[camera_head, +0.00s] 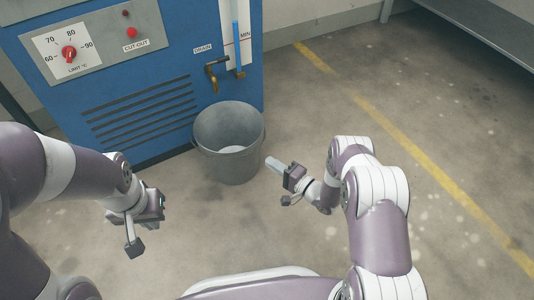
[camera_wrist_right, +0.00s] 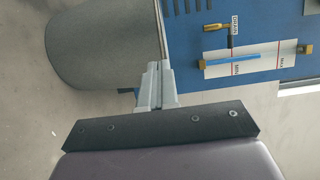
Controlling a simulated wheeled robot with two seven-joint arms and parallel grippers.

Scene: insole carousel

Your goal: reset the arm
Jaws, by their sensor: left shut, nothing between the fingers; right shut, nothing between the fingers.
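My left gripper (camera_head: 134,246) hangs at the left over the bare floor, its fingers shut and empty. My right gripper (camera_head: 273,163) is in the middle, just right of the grey bucket, its fingers shut and empty and pointing left toward the bucket. In the right wrist view the right gripper's fingers (camera_wrist_right: 154,84) are together with nothing between them. That view also shows part of the bucket (camera_wrist_right: 100,40) at the upper left.
A grey bucket (camera_head: 230,165) stands on the floor against a blue machine (camera_head: 180,60) with a red dial (camera_head: 68,53), a drain tap (camera_head: 212,76) and a level gauge (camera_head: 238,40). A yellow floor line (camera_head: 400,140) runs at the right. A grey bench (camera_head: 480,25) is at the upper right. Floor at the right is clear.

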